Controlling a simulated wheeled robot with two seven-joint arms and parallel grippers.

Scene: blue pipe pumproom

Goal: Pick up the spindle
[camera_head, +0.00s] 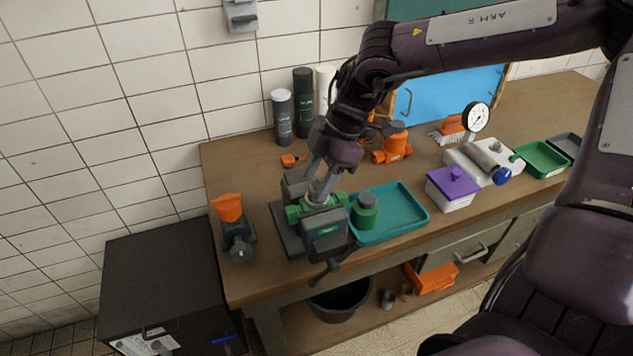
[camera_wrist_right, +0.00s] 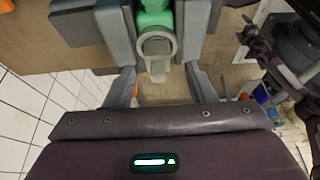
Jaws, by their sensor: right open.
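A green valve body (camera_head: 333,203) is held in a grey vise (camera_head: 326,236) near the left end of the workbench. In the right wrist view the green body (camera_wrist_right: 154,14) has a pale grey ring and stub at its near end, which looks like the spindle (camera_wrist_right: 159,56); I cannot be sure of it. My right gripper (camera_wrist_right: 164,88) is open, with one finger on each side of the stub and nothing held. In the head view my right gripper (camera_head: 319,190) points down at the vise and partly hides the green body. My left gripper is not in view.
A teal tray (camera_head: 411,223) holding a green part with a grey cap (camera_head: 365,204) stands right of the vise. An orange-topped tool (camera_head: 235,236) stands left of it. A purple-lidded box (camera_head: 453,187), a gauge (camera_head: 476,117) and dark canisters (camera_head: 303,100) are also on the workbench (camera_head: 255,170).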

